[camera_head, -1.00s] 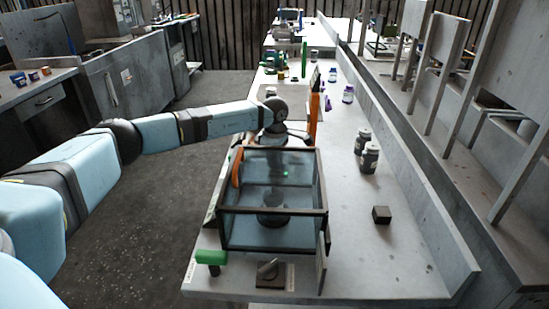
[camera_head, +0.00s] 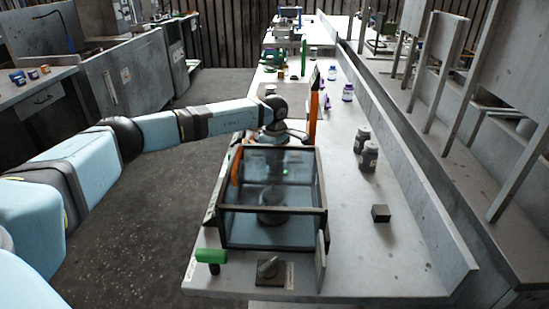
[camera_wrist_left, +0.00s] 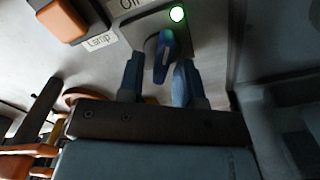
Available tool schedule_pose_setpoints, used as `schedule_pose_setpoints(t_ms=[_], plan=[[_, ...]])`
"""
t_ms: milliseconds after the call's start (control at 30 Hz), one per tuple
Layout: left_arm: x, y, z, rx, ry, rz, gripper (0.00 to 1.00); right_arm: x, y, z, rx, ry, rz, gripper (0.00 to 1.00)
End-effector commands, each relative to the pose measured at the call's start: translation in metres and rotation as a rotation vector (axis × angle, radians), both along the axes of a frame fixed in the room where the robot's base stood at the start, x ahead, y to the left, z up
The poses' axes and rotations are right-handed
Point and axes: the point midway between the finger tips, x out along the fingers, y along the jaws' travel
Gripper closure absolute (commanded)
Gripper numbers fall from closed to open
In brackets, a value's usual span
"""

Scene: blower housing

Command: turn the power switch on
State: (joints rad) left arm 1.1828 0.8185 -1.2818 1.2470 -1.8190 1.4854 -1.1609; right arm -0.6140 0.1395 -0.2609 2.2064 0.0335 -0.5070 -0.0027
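In the left wrist view a blue lever-like switch (camera_wrist_left: 165,48) stands on a grey panel below a lit green lamp (camera_wrist_left: 177,14). A partly cut-off label (camera_wrist_left: 130,4) is beside it. My left gripper (camera_wrist_left: 158,64) is open, with one blue fingertip on each side of the lever's lower end. I cannot tell whether either finger touches it. In the head view my left gripper (camera_head: 271,134) is at the far side of a clear, dark-framed box (camera_head: 272,212), its fingers not clear. A green light (camera_head: 285,173) shows through the box. My right gripper is not in view.
An orange part (camera_wrist_left: 62,20) sits by a "Lamp" label (camera_wrist_left: 99,42).

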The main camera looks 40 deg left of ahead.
Motion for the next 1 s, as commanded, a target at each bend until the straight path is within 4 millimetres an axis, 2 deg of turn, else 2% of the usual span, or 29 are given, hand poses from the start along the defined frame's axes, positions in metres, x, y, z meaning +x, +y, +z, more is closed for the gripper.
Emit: schedule_pose_setpoints(t_ms=[300, 433, 567, 800, 1000], plan=[[0.0, 0.0, 0.0, 0.001, 0.001, 0.002, 0.61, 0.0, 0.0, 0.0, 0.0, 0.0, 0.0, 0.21], [0.0, 0.0, 0.012, 0.0, 0.0, 0.002, 0.61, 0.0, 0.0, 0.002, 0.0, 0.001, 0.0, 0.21], [0.0, 0.0, 0.037, 0.0, -0.002, 0.002, 0.61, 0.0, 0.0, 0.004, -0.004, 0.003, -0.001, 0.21], [0.0, 0.0, 0.093, 0.0, -0.003, 0.001, 0.61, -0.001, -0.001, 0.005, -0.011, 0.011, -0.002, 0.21], [0.0, 0.0, 0.125, 0.0, -0.001, 0.001, 0.61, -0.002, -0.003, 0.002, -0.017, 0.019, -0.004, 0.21]])
